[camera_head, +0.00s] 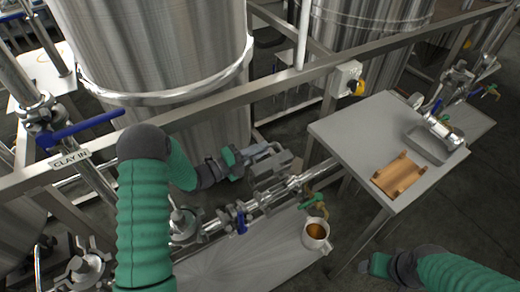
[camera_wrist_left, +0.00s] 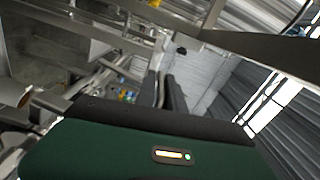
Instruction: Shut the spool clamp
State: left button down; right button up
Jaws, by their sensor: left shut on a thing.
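My left gripper (camera_head: 277,158) reaches in from the left over the pipe line beside the middle steel tank. It is shut on a metal part of the spool clamp (camera_head: 288,183), which is small and partly hidden by the fingers. In the left wrist view the dark fingers of my left gripper (camera_wrist_left: 168,88) are close together, and the held part is hard to make out. I cannot tell how far the clamp is closed. My right gripper (camera_head: 372,265) is low at the right, away from the pipe, and its fingers are too unclear to read.
A grey table (camera_head: 350,135) at the right holds a wooden rack (camera_head: 399,177) and a metal tray (camera_head: 428,146). A cup of brown liquid (camera_head: 316,234) stands on the low metal platform (camera_head: 250,262). A steel rail (camera_head: 215,112) crosses behind my left arm. Blue and green valve handles line the pipe.

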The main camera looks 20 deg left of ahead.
pick_arm(q)
jog(key=c, duration=1.5)
grip_release()
jog(key=shift+s+a, duration=0.1)
